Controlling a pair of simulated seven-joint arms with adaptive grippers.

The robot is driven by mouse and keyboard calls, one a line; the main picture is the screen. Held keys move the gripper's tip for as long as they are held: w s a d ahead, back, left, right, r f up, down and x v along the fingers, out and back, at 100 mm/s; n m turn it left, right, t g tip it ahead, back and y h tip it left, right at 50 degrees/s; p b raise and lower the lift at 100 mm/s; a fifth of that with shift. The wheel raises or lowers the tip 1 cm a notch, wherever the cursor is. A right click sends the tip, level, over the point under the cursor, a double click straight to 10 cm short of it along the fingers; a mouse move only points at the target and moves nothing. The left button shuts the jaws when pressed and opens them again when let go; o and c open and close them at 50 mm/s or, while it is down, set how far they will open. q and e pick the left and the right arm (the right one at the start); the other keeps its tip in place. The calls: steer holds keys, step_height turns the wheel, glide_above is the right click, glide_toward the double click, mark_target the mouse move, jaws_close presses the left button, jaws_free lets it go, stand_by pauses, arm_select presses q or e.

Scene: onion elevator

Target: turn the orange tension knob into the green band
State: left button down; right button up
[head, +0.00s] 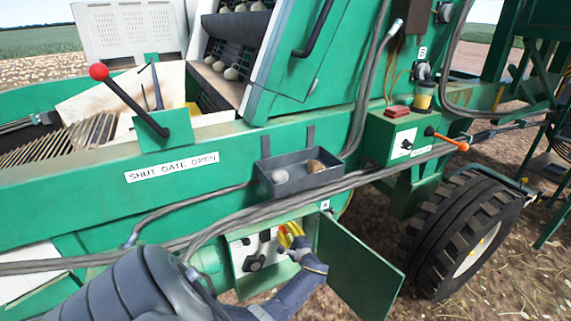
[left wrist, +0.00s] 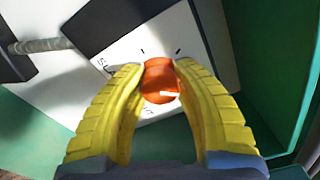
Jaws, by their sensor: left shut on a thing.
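The orange tension knob (left wrist: 161,82) shows in the left wrist view between the two yellow fingertips of my left gripper (left wrist: 159,72). The gripper is shut on it. A pale mark shows on the knob's face. The knob sits on a white panel (left wrist: 198,30) with black tick marks and partly covered lettering. No green band can be made out on the dial; the fingers cover part of it. In the head view my left gripper (head: 290,236) reaches into the open green box under label A, and its fingers hide the knob. My right gripper is not in view.
The box's green door (head: 358,268) stands open just right of my left gripper. A black control (head: 254,262) is on the panel to the left. A grey tray (head: 291,178) with a few round objects and thick cables (head: 300,194) are above. A tyre (head: 462,240) stands at right.

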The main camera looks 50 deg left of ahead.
arm_select(q)
steer(key=shift+a+r+n, duration=0.15)
steer(key=shift+a+n, duration=0.05)
steer(key=shift+n, duration=0.5)
steer(key=shift+s, duration=0.1)
steer(key=c, duration=0.9)
jaws_free()
steer(key=v, duration=1.2)
